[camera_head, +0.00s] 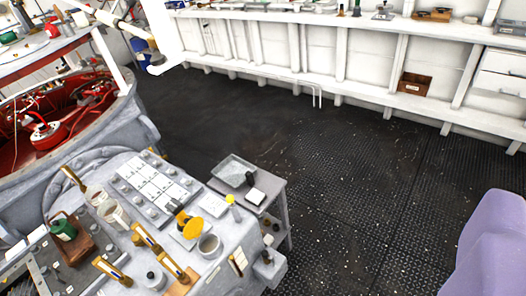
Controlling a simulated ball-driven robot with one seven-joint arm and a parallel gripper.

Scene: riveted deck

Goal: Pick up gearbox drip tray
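A shallow grey metal tray (234,181), which looks like the gearbox drip tray, sits on a small grey side stand (272,193) near the middle of the view. Its inside looks empty, with a speckled surface. A small white block with a dark base (256,196) lies just to its front right on the same stand. Fingers of my gripper cannot be made out in this view, and nothing is seen touching the tray.
A grey machine console (240,237) with knobs, cups and gold-handled levers adjoins the stand's left. A long white workbench (320,18) runs along the back. Dark textured floor (330,165) is open between. A lavender rounded shape (492,245) fills the lower right.

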